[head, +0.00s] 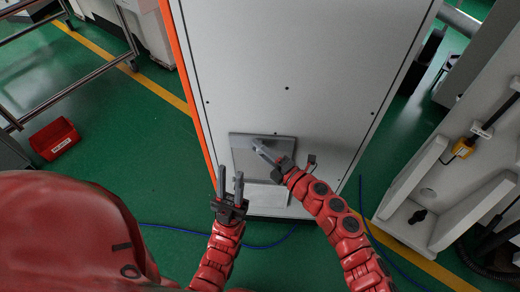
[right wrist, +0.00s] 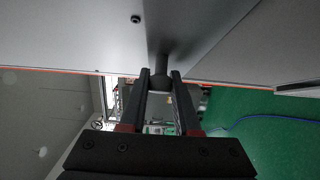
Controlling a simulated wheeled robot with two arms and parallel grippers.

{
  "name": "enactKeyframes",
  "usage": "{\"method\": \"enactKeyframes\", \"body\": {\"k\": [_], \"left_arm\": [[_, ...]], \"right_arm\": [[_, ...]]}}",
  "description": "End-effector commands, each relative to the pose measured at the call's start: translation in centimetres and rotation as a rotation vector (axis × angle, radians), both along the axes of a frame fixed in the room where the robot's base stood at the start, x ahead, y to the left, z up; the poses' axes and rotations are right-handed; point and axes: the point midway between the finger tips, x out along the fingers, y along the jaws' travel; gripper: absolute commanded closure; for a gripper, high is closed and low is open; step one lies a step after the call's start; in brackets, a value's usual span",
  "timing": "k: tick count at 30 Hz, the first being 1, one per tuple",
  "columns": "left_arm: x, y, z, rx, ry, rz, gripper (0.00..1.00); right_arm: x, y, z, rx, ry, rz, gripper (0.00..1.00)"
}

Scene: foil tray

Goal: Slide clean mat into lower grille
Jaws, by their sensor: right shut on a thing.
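A grey panel (head: 241,160), which looks like the lower grille cover, is low on the front of a tall light-grey cabinet (head: 290,60). A paler rectangular area (head: 266,196) shows just below it; I cannot tell whether it is part of the cabinet. My right gripper (head: 260,149) is at the panel. In the right wrist view, my right gripper (right wrist: 161,76) is shut on a dark round knob (right wrist: 160,82) that joins a grey surface. My left gripper (head: 230,178) is open and empty, in front of the cabinet, left of the right arm. I cannot make out a clean mat.
A red bin (head: 54,138) sits on the green floor at the left, near a metal rail frame (head: 70,90). A large white machine (head: 450,150) stands at the right. A blue cable (head: 365,215) runs along the floor before the cabinet.

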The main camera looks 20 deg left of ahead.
Motion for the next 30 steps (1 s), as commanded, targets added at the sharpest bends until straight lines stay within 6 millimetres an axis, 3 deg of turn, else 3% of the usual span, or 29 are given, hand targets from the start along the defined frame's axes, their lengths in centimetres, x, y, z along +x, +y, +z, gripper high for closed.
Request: {"method": "enactKeyframes", "body": {"k": [30], "left_arm": [[0.00, 0.00, -0.80, 0.000, 0.000, 0.000, 0.68]], "right_arm": [[-0.01, 0.00, -0.70, 0.000, 0.000, 0.000, 1.00]]}}
